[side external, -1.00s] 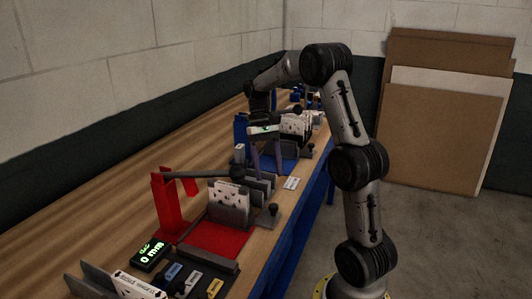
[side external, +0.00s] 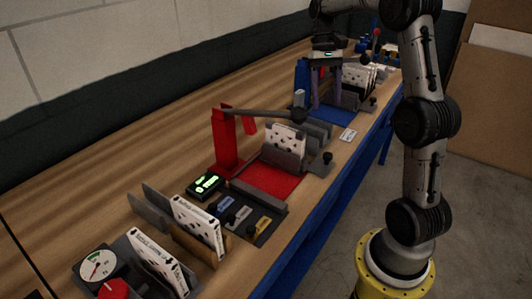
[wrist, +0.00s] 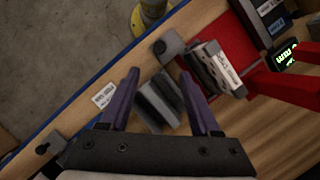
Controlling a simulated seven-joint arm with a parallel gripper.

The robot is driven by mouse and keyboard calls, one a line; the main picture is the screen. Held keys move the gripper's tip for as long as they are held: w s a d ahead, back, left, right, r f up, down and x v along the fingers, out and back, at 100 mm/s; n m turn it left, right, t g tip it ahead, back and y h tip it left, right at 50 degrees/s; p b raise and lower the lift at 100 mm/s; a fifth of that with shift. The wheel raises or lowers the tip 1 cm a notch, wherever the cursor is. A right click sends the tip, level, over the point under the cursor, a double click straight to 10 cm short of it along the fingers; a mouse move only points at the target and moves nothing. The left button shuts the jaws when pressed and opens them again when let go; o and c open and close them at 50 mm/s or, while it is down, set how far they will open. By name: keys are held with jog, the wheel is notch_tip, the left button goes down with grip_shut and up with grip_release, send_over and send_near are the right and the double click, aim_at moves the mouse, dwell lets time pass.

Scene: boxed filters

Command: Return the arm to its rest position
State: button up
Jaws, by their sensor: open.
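My gripper (side external: 325,90) hangs with its purple fingers pointing down, near the blue station at the far part of the bench. In the wrist view its two purple fingers (wrist: 160,78) are spread apart, with nothing held between them. Grey upright plates (wrist: 158,102) show below and between the fingers in that view; I cannot tell the exact height gap. My arm rises from its yellow-ringed base beside the bench and bends over at the top of the side view, where part of it is cut off.
The red station (side external: 268,178) holds white boxed filters (side external: 287,138) under a dark lever arm. A lit green display (side external: 206,185), tag blocks (side external: 240,215), more filters (side external: 198,225) and a dial gauge (side external: 97,264) stand nearer. Clear wood (side external: 120,165) runs along the wall.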

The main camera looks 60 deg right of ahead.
jog(key=s+a+r+n+t+h, duration=0.2)
jog(key=a, duration=0.4)
jog(key=s+a+r+n+t+h, duration=0.1)
jog(key=s+a+n, duration=0.1)
jog(key=a, duration=0.4)
jog(key=s+a+f+n+t, duration=0.3)
jog(key=s+a+n+t, duration=0.1)
jog(key=s+a, duration=0.5)
jog(key=shift+s+a+n+t, duration=0.2)
jog(key=shift+a+n+t, duration=0.25)
jog(key=shift+t, duration=0.35)
jog(key=shift+r, duration=0.1)
